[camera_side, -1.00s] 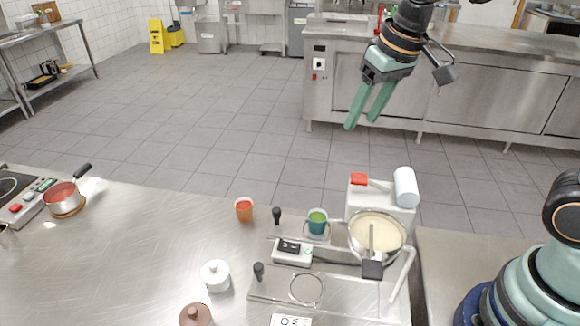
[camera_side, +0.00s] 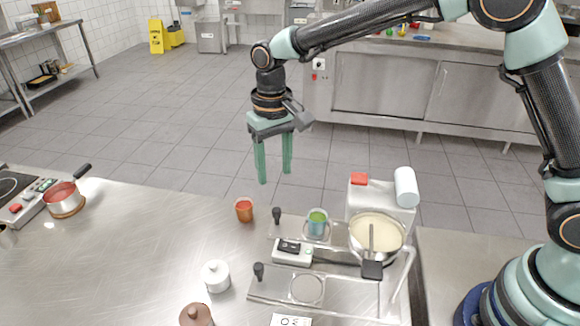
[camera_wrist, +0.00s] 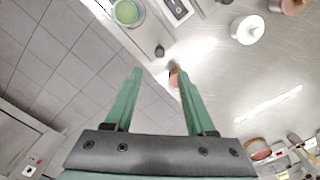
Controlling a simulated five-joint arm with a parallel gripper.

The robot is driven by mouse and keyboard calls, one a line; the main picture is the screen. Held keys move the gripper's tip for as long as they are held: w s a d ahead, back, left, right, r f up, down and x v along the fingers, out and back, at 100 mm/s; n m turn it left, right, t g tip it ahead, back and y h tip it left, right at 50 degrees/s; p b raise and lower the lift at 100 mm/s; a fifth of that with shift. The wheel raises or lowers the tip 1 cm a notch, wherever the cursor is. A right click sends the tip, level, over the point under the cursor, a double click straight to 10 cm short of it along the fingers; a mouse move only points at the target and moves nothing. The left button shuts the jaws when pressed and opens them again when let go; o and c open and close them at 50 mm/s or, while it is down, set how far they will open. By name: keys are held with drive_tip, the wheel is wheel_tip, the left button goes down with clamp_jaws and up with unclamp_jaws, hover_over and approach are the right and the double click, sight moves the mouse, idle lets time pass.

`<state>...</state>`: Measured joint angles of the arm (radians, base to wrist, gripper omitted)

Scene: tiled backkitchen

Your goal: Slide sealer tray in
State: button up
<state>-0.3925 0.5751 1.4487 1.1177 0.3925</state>
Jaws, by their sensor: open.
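The sealer stands at the right of the steel counter in the side view, with a white housing (camera_side: 362,203), a red handle (camera_side: 359,179) and a white film roll (camera_side: 405,187). Its rear tray (camera_side: 293,228) sticks out to the left and ends in a black knob (camera_side: 276,214). A teal cup (camera_side: 318,223) with green contents sits in that tray. A front plate (camera_side: 270,291) has an empty ring and another black knob (camera_side: 259,270). My gripper (camera_side: 275,177) is open and empty, above and behind the rear knob. In the wrist view the rear knob (camera_wrist: 159,51) shows beyond the fingertips.
An orange cup (camera_side: 244,209) stands just left of the rear knob. A white lidded jar (camera_side: 216,276) and a brown jar (camera_side: 196,315) stand at the front. A pot of cream (camera_side: 377,236) with a ladle sits at the right. The counter's left middle is clear.

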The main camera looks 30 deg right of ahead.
sight(276, 209)
wheel_tip(276, 209, down, 10)
drive_tip(key=shift+f, duration=0.2)
drive_tip(key=shift+c, duration=0.3)
clamp_jaws()
idle(1.3)
